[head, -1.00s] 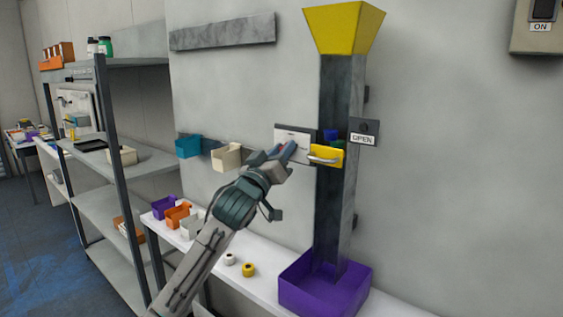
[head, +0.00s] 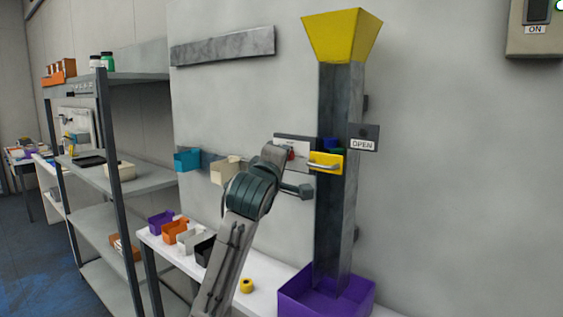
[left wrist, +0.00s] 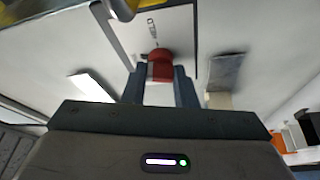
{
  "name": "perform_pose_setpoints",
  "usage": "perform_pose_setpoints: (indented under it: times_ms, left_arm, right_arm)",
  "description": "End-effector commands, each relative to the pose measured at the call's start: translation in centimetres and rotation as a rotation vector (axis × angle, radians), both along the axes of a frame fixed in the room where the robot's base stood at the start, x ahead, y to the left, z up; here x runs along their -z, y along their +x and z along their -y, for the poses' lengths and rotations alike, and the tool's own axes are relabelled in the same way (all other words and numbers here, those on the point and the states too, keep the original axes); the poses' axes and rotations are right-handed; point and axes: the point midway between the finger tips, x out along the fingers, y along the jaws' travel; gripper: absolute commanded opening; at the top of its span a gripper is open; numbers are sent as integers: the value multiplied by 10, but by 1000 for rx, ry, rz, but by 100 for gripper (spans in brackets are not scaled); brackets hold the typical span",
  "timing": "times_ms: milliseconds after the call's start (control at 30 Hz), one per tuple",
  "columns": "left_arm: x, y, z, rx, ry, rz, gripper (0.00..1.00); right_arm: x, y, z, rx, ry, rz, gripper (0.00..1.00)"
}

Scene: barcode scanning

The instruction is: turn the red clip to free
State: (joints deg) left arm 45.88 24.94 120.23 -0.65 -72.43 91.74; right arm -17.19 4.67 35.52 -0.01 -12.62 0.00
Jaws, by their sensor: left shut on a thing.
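The red clip (left wrist: 160,68) sits on a pale plate (left wrist: 180,25) on the wall; in the left wrist view it is between the two fingers. In the head view only a small bit of the red clip (head: 291,153) shows past my arm. My left gripper (left wrist: 160,82) is shut on the red clip, and its fingers are mostly hidden behind the wrist in the head view. My right gripper is not in view.
Just right of the plate stands a grey column with a yellow funnel (head: 342,38), a yellow handled drawer (head: 326,162) and an OPEN sign (head: 363,144). A purple bin (head: 325,300) is at its foot. Teal (head: 187,160) and cream (head: 224,172) bins hang left.

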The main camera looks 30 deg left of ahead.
Motion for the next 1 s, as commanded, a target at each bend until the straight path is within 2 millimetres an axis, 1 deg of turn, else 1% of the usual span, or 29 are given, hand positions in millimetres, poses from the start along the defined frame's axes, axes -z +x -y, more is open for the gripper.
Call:
perform_pose_setpoints:
  times_ms: [200,400,600,1000]
  left_arm:
    - [0,0,0,1,-155,-13,2]
    - [0,0,0,0,-249,-21,2]
    - [0,0,0,-1,-296,-25,2]
    - [0,0,0,0,-309,-27,2]
  right_arm:
    - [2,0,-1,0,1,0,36]
    - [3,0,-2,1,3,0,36]
    - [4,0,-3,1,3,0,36]
    - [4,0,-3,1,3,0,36]
